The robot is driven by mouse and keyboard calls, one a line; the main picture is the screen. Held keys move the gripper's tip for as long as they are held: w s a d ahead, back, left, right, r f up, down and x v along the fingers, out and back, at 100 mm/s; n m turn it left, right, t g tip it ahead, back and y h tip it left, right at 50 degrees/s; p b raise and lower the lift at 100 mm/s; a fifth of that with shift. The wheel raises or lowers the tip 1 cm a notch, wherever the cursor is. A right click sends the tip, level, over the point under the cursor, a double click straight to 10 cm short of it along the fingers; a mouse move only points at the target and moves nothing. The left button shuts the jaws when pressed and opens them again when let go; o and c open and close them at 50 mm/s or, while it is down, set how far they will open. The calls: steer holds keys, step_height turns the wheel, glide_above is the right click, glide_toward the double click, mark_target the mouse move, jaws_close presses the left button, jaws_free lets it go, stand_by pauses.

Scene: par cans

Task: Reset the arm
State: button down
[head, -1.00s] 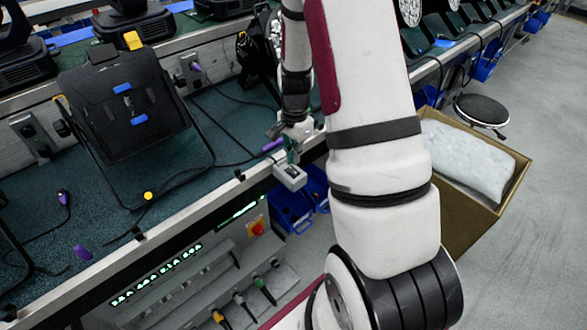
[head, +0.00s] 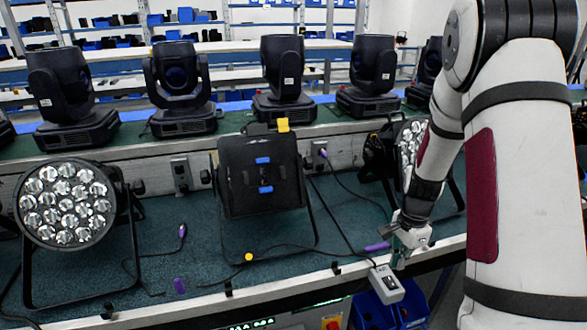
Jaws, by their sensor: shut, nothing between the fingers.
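My gripper (head: 399,262) shows in the head view at the front edge of the workbench (head: 200,220), at the lower end of my white arm. Its fingers are small in the picture and look closed, with nothing held. A black par can (head: 262,180) with blue and yellow parts stands on the bench left of the gripper.
A par can with many round lenses (head: 65,204) stands at left, another (head: 411,142) behind my arm. Several moving-head lights (head: 180,88) line the back. Cables and a purple connector (head: 377,247) lie on the bench. Blue bins (head: 385,310) sit below the edge.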

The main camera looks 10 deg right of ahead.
steer(key=s+a+r+n+t, duration=0.1)
steer(key=s+a+r+n, duration=0.2)
steer(key=r, duration=0.4)
steer(key=s+a+r+n+p, duration=0.1)
steer(key=a+r+n, duration=0.1)
steer(key=a+r, duration=0.35)
steer(key=s+a+r+n+t, duration=0.1)
steer(key=s+a+r+n, duration=0.15)
steer(key=r, duration=0.55)
steer(key=s+a+r+n+t, duration=0.1)
steer(key=s+a+r+n, duration=0.3)
steer(key=s, duration=0.4)
steer(key=s+a+r+n+t+p, duration=0.1)
steer(key=s+a+r+n, duration=0.3)
steer(key=s, duration=0.4)
steer(key=shift+a+r+n+p, duration=0.35)
steer(key=shift+r+n, duration=0.4)
steer(key=shift+n, duration=0.3)
steer(key=c, duration=2.4)
jaws_free()
